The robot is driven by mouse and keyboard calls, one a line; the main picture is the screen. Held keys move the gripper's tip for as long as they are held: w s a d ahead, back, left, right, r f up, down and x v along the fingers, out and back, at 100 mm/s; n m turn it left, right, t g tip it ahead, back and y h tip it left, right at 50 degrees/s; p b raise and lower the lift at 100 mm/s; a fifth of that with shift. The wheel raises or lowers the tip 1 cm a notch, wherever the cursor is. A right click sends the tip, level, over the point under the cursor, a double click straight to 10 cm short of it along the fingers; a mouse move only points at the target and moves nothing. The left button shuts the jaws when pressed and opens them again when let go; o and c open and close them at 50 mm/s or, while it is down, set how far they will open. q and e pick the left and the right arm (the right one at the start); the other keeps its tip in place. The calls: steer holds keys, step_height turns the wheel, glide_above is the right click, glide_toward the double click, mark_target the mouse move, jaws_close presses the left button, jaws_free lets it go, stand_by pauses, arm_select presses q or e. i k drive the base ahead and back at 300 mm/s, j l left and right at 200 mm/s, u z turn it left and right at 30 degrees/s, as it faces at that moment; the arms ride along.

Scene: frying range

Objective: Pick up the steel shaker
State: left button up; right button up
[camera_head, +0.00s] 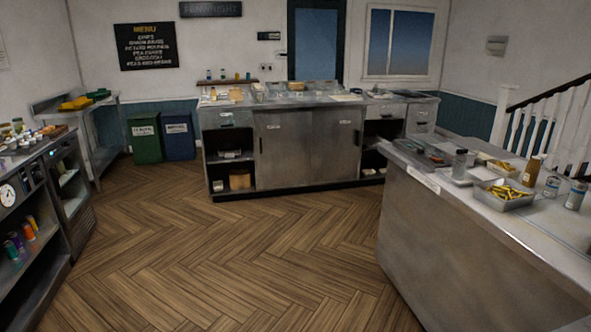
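A small grey, metallic-looking container (460,163) stands upright near the left end of the right-hand counter. It may be the steel shaker, but it is too small to tell for sure. A grey cylinder with a pale label (576,195) stands further right on the same counter. Neither of my grippers is in view, so nothing is seen held.
The right-hand counter (470,250) also bears a metal tray of yellow fries (505,195), a brown bottle (531,171) and a clear bottle (551,187). A steel cabinet counter (310,150) stands at the back. The wooden floor (240,260) between counters is clear.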

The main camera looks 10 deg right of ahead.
mark_target(460, 164)
steer(key=i, duration=1.4)
steer(key=i+j+z, duration=0.1)
steer(key=i+z, duration=0.35)
steer(key=i+j+z, duration=0.45)
steer(key=i, duration=0.15)
steer(key=i+j+z, duration=0.95)
steer(key=k+j, duration=0.05)
steer(key=k, duration=0.05)
